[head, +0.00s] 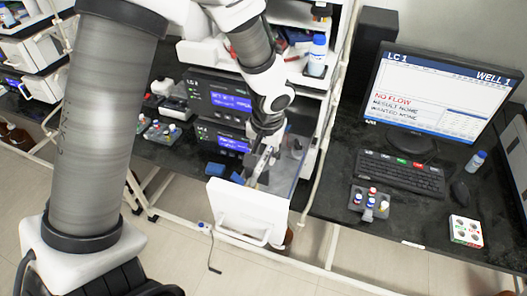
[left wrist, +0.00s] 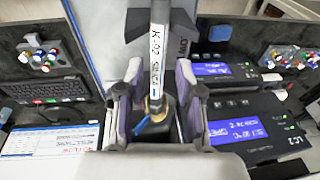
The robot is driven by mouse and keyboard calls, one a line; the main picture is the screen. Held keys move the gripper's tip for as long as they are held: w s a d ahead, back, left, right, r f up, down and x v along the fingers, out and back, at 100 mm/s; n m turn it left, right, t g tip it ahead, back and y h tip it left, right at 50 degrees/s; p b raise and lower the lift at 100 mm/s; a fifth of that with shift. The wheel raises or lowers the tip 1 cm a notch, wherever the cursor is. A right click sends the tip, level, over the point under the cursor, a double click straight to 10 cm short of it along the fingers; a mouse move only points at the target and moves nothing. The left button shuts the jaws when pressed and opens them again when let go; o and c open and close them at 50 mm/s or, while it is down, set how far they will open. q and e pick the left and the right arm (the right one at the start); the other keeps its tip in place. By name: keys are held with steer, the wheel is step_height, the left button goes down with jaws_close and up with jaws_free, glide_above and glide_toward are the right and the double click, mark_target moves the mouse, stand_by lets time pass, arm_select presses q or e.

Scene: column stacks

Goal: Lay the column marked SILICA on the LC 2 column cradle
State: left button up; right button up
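The column marked SILICA (left wrist: 158,50) is a thin white rod with the label K-02 SILICA in the left wrist view. It runs between the fingers of my left gripper (left wrist: 158,85), with a narrow gap showing on each side. A brass-coloured fitting and a bit of blue show at its lower end. A dark block (left wrist: 195,27) lies behind the column; I cannot tell whether it is the cradle. In the head view my left gripper (head: 258,172) points down behind an open white door panel, beside the LC 2 unit. My right gripper is not in view.
The white door panel (head: 245,212) with a handle stands in front of the gripper. Instrument displays (head: 232,143) are just left of it. A monitor (head: 440,100), keyboard (head: 400,175) and vial rack (head: 369,203) stand on the right bench.

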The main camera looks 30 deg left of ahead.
arm_select(q)
step_height(320, 180, up, 12)
steer(key=s+d, duration=0.1)
steer(key=d, duration=0.1)
steer(key=shift+s, duration=0.2)
steer(key=shift+f, duration=0.15)
